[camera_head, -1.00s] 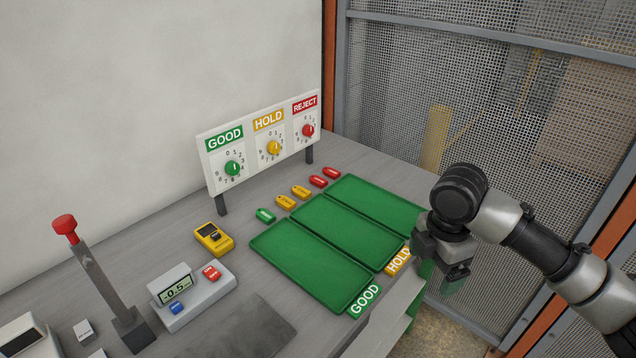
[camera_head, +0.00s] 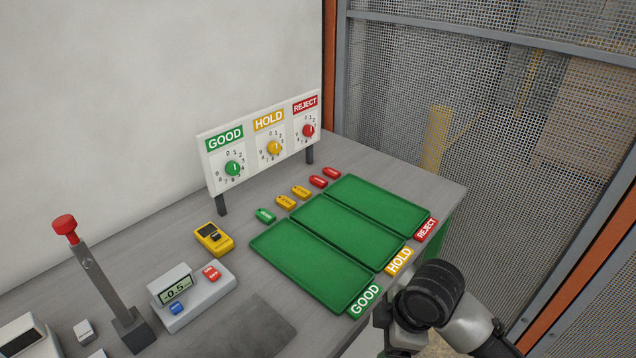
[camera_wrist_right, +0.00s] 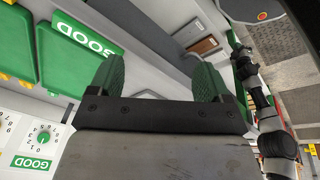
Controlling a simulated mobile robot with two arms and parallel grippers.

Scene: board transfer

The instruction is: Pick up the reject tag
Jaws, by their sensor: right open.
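Two red tags lie on the bench behind the trays in the head view: one farther back (camera_head: 331,172) and one just nearer and to its left (camera_head: 318,181). Both lie flat and apart from any gripper. The REJECT tray (camera_head: 385,205), with its red label (camera_head: 426,229), is the farthest green tray and looks empty. My right gripper (camera_wrist_right: 155,78) is open and empty in the right wrist view, its two green-padded fingers spread. In the head view my right arm is low, by the bench's front edge near the GOOD and HOLD labels. My left gripper does not show.
Two yellow tags (camera_head: 293,197) and a green tag (camera_head: 265,215) lie in the same row. A dial board (camera_head: 262,140) stands behind. A yellow meter (camera_head: 213,239), a grey display box (camera_head: 193,297) and a red-topped lever (camera_head: 100,280) are to the left. Mesh fencing (camera_head: 500,120) stands right.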

